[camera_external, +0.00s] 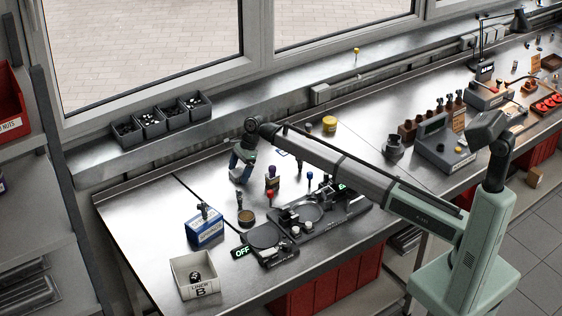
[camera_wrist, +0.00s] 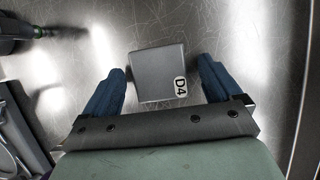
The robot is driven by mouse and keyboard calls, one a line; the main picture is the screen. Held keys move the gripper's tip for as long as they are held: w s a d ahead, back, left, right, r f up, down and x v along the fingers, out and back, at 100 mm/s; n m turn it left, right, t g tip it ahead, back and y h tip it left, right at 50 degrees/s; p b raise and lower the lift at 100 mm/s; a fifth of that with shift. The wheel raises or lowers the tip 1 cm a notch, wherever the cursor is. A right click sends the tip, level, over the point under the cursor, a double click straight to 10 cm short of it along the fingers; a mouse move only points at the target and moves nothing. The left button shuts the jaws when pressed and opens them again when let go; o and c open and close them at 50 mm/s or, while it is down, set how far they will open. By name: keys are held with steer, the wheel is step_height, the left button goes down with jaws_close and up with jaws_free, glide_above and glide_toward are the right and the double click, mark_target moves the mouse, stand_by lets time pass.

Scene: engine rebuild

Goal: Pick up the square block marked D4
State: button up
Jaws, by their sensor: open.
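The square block marked D4 (camera_wrist: 152,72) is a grey metal block with a white D4 label at its lower right corner. In the wrist view it lies on the shiny metal bench, slightly turned. My gripper (camera_wrist: 162,85) is open, with one blue finger on each side of the block and gaps to both. Whether the fingertips are down at the block's height, I cannot tell. In the external view my gripper (camera_external: 241,178) points down over the left part of the bench. The block cannot be made out there.
In the external view, a blue box (camera_external: 205,232), a white bin (camera_external: 193,277) and a black fixture (camera_external: 312,214) stand nearer the front edge. Bare bench (camera_external: 140,215) lies to the left.

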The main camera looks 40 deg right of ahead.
steer(key=shift+c, duration=0.3)
steer(key=shift+r, duration=0.1)
steer(key=c, duration=1.4)
